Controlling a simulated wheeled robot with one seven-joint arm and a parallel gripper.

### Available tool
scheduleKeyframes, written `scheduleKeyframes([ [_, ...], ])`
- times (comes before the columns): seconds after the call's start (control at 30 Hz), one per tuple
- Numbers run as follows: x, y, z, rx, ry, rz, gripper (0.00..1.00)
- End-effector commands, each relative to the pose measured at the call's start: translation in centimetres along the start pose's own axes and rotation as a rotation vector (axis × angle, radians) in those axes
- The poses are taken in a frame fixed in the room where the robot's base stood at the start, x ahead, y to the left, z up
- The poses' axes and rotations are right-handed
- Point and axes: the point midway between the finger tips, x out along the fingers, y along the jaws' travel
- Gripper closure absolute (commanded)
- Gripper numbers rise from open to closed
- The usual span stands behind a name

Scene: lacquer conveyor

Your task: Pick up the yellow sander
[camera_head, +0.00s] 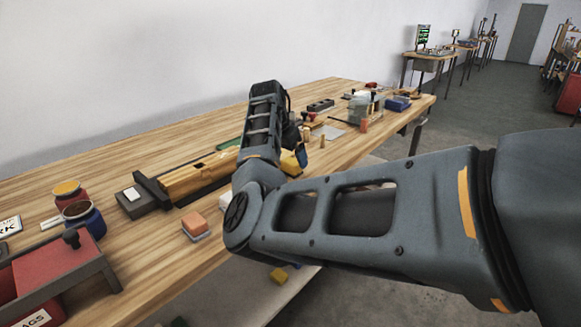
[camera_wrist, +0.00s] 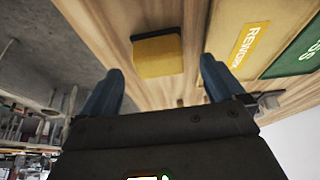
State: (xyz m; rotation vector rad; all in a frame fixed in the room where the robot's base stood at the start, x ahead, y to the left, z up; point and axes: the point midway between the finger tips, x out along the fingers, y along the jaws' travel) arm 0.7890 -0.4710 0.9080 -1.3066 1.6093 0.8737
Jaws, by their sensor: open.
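The yellow sander (camera_wrist: 158,57), a boxy yellow body with a dark edge, lies on the wooden bench in the wrist view. My gripper (camera_wrist: 163,68) is open, with its two blue fingers apart and nothing held between them. The sander appears ahead of the fingertips, between them in the picture; the exact gap is hard to tell. In the head view, part of a yellow body (camera_head: 290,164) shows beside my arm, most likely the sander. My arm hides much of it and the fingertips there.
A yellow REWORK mat (camera_wrist: 250,42) and a green mat (camera_wrist: 300,52) lie beside the sander. The bench's front edge runs close to the sander.

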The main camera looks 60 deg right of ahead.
Motion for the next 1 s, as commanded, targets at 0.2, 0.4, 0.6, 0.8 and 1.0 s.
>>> scheduleKeyframes([
  [0.2,2.8,0.0,0.1,-0.002,-0.001,0.001,0.04],
  [0.4,3.2,0.0,0.1,0.000,0.000,0.000,0.04],
  [0.6,3.2,0.0,0.1,-0.001,0.000,0.000,0.14],
  [0.8,3.2,0.0,0.1,-0.001,0.000,0.000,0.33],
  [1.0,3.1,0.0,0.1,-0.001,0.000,0.000,0.52],
])
